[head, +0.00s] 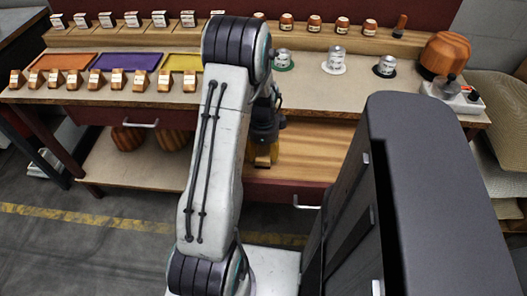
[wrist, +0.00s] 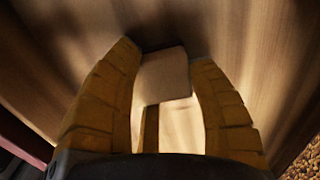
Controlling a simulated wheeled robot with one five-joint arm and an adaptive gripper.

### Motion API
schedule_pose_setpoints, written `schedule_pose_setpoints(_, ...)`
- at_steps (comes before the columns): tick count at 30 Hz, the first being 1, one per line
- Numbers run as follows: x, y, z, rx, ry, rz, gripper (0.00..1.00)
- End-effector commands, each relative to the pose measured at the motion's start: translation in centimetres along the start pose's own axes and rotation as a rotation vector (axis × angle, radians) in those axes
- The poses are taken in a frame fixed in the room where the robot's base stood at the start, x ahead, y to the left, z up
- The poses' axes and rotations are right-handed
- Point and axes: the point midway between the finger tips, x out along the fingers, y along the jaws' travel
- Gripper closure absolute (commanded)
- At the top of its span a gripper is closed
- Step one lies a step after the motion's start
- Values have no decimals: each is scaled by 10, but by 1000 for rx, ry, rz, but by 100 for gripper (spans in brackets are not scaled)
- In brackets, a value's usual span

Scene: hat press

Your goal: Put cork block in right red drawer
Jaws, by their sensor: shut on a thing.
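The right red drawer (head: 340,152) is pulled open, with its bare wood floor showing below the worktop in the head view. My gripper (head: 264,155) is low over the left part of this drawer, partly hidden by my arm. In the wrist view my gripper (wrist: 163,70) is shut on the cork block (wrist: 163,78), a pale tan block between its yellow fingertips. Wood grain fills the background behind the block. I cannot tell whether the block touches the drawer floor.
The left red drawer (head: 170,117) is closed. The worktop holds several small wooden blocks, an orange tray (head: 64,62), a purple tray (head: 124,62), a yellow tray (head: 185,62), several metal tins and an orange hat form (head: 445,53). My dark column hides the front right.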

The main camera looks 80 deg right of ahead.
Motion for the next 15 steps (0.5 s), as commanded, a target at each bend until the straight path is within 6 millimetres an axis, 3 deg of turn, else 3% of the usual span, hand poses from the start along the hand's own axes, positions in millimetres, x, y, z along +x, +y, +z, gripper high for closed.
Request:
schedule_pose_setpoints(10, 3, 0, 0, 0, 0, 0, 78)
schedule_pose_setpoints(11, 3, 0, 0, 0, 0, 0, 46)
schedule_pose_setpoints(15, 2, 0, 0, 0, 0, 0, 34)
